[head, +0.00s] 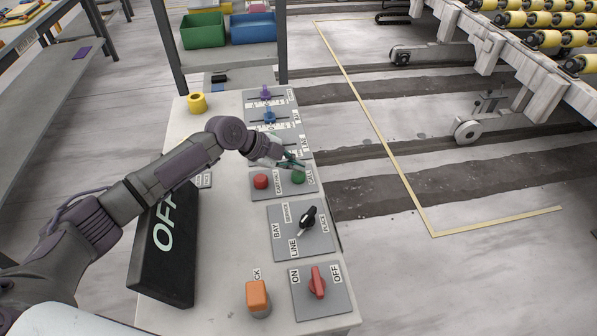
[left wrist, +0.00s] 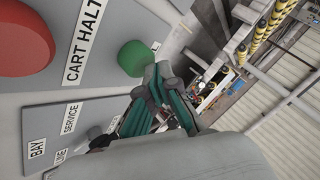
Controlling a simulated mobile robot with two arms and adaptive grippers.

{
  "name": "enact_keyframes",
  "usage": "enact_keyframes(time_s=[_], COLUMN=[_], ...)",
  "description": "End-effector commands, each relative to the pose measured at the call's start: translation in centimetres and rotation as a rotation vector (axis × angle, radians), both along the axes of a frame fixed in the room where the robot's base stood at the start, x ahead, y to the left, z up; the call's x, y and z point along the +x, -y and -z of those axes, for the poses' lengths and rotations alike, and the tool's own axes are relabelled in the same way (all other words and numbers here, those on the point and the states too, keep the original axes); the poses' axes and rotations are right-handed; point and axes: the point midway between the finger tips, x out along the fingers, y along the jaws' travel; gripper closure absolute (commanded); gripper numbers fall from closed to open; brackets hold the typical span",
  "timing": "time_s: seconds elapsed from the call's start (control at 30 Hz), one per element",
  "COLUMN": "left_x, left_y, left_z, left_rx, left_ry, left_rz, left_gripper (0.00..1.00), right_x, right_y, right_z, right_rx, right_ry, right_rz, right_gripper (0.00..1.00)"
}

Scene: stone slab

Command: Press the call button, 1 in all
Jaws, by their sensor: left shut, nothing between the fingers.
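The call button is a green button (head: 298,178) on a grey plate, with a label reading CALL beside it. In the left wrist view the green button (left wrist: 136,57) stands close to the fingertips. My left gripper (head: 297,163) is shut and empty. Its teal fingers are just beyond the green button in the head view, and a small gap to the button seems to show in the left wrist view (left wrist: 160,80). I cannot tell its exact height above the button. My right gripper is not in view.
A red button (head: 260,181) labelled CART HALT sits left of the green one on the same plate. A black rotary switch (head: 308,217), a red switch (head: 317,283) and an orange button (head: 257,297) are nearer. Blue and purple sliders (head: 268,116) are farther. A black OFF sign (head: 165,245) lies left.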

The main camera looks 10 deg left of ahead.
Motion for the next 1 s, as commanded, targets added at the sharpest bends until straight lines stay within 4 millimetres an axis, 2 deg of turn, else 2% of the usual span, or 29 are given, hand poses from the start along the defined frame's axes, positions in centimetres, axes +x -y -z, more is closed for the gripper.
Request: enact_keyframes(time_s=[0.03,0.27,0.6,0.77,1.0], left_x=[-1.0,-1.4,-1.5,-1.4,-1.3], left_y=[0.7,1.0,1.0,1.0,0.8], left_z=[1.8,0.9,0.7,-0.4,-3.2], left_rx=[-0.001,0.000,-0.001,-0.002,-0.001], left_ry=[-0.029,-0.029,-0.029,-0.028,-0.022], left_rz=[0.011,0.013,0.014,0.013,0.010], left_gripper=[1.00,1.00,1.00,1.00,1.00], right_x=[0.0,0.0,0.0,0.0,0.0], right_y=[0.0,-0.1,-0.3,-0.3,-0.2], right_z=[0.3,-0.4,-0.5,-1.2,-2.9], right_rx=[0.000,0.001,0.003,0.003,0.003], right_ry=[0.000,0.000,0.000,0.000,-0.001], right_rz=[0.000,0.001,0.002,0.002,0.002], right_gripper=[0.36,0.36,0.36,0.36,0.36])
